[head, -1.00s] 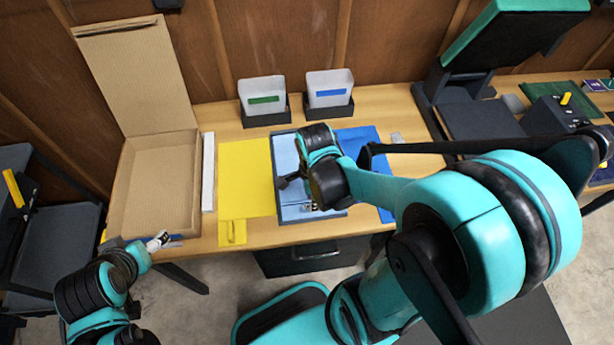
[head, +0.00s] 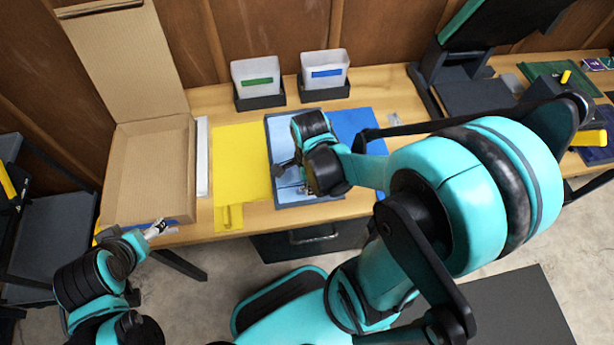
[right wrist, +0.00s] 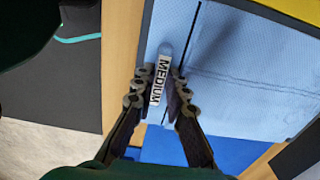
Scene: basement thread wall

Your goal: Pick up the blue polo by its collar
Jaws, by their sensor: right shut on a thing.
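The blue polo (head: 283,137) is a folded light-blue garment lying on a dark-edged board on the workbench. In the right wrist view its ribbed light-blue cloth (right wrist: 240,85) fills the upper right. A white strip reading MEDIUM (right wrist: 158,85) lies between the fingers there. My right gripper (head: 302,184) is over the polo's front part, and in the right wrist view its fingers (right wrist: 160,92) are close about the strip, shut on the polo. The exact fold held is hidden. My left gripper (head: 155,229) is by the open cardboard box, away from the polo; its opening is unclear.
The open cardboard box (head: 190,160) stands at left with its lid up. A yellow sheet (head: 228,150) lies left of the polo, a deeper blue sheet (head: 365,128) right. Two white bins, green-marked (head: 255,72) and blue-marked (head: 325,62), stand behind. A dark press machine (head: 440,75) stands right.

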